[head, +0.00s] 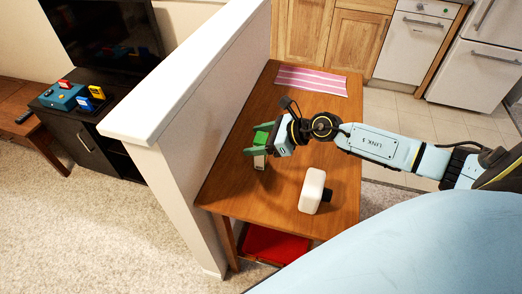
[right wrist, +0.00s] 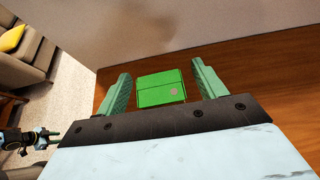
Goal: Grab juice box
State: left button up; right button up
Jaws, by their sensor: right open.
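The juice box (head: 260,160) stands on the wooden table near the half wall in the head view, with a green top and a paler side. In the right wrist view its green top (right wrist: 161,87) shows between the two green fingers. My right gripper (head: 257,141) is open, with a finger on either side of the box. In the right wrist view, gaps show between the box and both fingers of the right gripper (right wrist: 163,85). My left gripper (right wrist: 52,136) shows small at the lower left of the right wrist view; its jaw state is unclear.
A white container with a dark part (head: 312,190) stands on the table (head: 225,190) nearer the front. A pink striped mat (head: 311,80) lies at the back. The half wall (head: 190,85) rises along the table's left side. A red bin (head: 272,244) sits underneath.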

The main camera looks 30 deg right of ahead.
jog(key=shift+w+a+f, duration=0.2)
jog(key=shift+w+a, duration=0.05)
jog(key=shift+w, duration=0.05)
jog(key=c, duration=1.2)
